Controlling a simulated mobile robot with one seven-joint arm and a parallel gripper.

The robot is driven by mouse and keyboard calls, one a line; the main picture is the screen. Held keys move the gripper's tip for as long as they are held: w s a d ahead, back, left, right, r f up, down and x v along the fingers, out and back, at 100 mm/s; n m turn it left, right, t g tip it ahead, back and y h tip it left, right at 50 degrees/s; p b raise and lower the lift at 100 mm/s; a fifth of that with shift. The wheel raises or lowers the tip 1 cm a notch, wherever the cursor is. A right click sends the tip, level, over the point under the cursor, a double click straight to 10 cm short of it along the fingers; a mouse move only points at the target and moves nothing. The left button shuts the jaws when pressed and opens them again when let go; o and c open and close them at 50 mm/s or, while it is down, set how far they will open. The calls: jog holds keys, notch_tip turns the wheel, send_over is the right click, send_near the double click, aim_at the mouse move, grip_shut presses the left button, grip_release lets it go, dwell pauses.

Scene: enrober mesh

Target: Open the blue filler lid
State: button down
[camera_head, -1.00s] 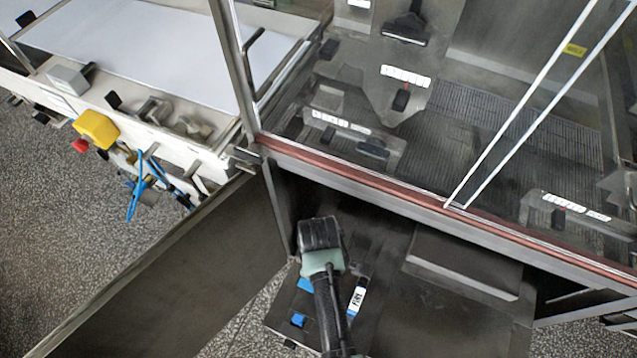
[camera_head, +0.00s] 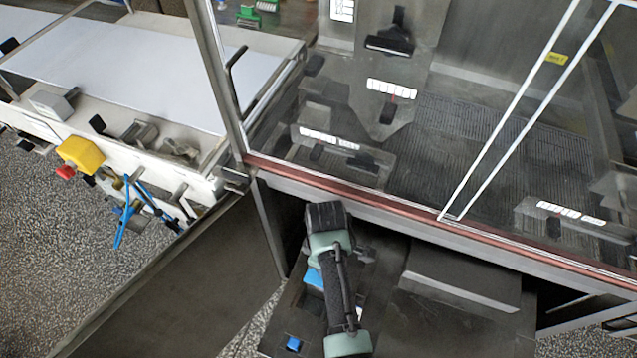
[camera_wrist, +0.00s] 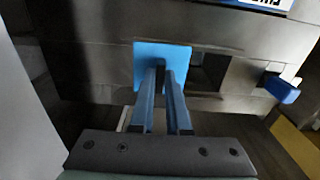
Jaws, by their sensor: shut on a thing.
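The blue lid (camera_wrist: 150,58) is a flat blue square in the middle of the wrist view. A dark square recess (camera_wrist: 210,72) shows immediately to its right. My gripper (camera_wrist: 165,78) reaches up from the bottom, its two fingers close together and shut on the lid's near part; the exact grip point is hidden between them. In the head view part of the lid (camera_head: 315,278) shows left of my arm, which hides the fingertips. I cannot tell how far the lid is tilted.
A second, smaller blue piece (camera_wrist: 282,88) sits right of the recess. A white and blue label (camera_wrist: 262,3) is at the top edge. In the head view an open dark door panel (camera_head: 175,285) stands left of my arm, and the machine's reddish-edged frame (camera_head: 400,206) runs above it.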

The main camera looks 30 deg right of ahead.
jog(key=c, duration=0.9)
grip_release()
notch_tip(320, 180, up, 13)
jog(key=shift+p, duration=0.35)
